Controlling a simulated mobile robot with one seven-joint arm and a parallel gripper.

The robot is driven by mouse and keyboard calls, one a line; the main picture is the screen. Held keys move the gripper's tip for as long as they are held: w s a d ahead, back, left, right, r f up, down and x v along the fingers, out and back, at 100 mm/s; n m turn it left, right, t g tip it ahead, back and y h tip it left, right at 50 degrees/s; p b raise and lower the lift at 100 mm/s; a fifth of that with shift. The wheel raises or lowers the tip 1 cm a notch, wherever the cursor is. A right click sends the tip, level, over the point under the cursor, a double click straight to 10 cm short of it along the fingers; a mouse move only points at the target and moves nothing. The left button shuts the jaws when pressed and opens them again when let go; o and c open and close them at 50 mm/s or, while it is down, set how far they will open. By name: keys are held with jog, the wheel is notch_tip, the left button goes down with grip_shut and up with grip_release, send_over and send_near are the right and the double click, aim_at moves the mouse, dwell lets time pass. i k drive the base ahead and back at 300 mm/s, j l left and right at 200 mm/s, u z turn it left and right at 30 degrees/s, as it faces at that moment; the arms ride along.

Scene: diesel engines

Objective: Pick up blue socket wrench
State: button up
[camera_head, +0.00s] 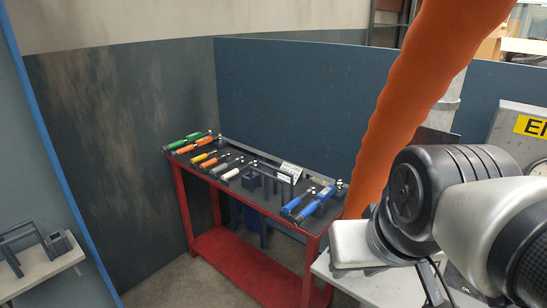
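Two blue-handled tools lie side by side at the right end of the dark top of a red table (252,271). One blue tool (297,203) is on the left, and the other blue tool (312,208) is just right of it. Both have shiny metal ends towards the back. At this size I cannot tell which one is the blue socket wrench. Black and white links of my arm fill the right side, in front of and to the right of the table. The fingers of my gripper do not show.
Green (181,142), orange (189,149) and yellow handled tools, a white-handled tool (230,174) and dark holders share the tabletop. A blue partition (290,110) stands behind. A thick orange tube (420,90) hangs at right. A shelf (35,275) is at lower left.

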aim_at(289, 206)
jog(key=i+j+z, duration=0.1)
jog(key=j, duration=0.25)
jog(key=i+j, duration=0.3)
jog(key=i+j+z, duration=0.15)
jog(key=j, duration=0.3)
jog(key=i+j, duration=0.2)
jog(key=j, duration=0.15)
jog(key=i+j+z, duration=0.15)
jog(key=j, duration=0.25)
jog(key=i+j, duration=0.15)
jog(key=j, duration=0.25)
jog(key=i+l+z, duration=0.15)
jog(key=i, duration=0.4)
